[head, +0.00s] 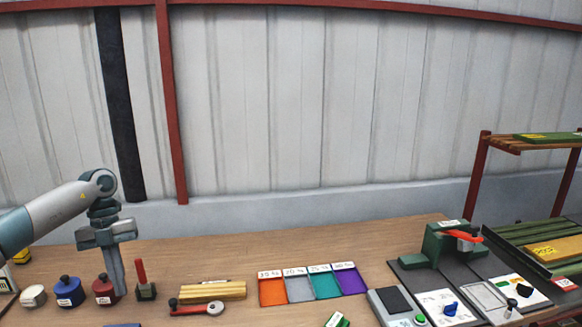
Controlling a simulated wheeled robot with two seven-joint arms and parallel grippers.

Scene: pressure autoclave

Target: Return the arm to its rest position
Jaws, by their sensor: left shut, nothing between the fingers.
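My left arm comes in from the left edge. Its gripper (119,288) points down over the left part of the wooden table (220,257), with its fingers together and nothing seen between them. The fingertips are in front of or beside a dark red jar (103,291) and left of a red-handled tool on a dark block (143,282); whether they touch anything I cannot tell. My right gripper is not in view.
A blue jar (68,291) and a white pot (33,296) stand left of the gripper. Wooden sticks (212,291), a red-handled wrench (195,308) and coloured trays (272,291) lie to the right. A green press (440,241) and a rack (476,180) stand farther right.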

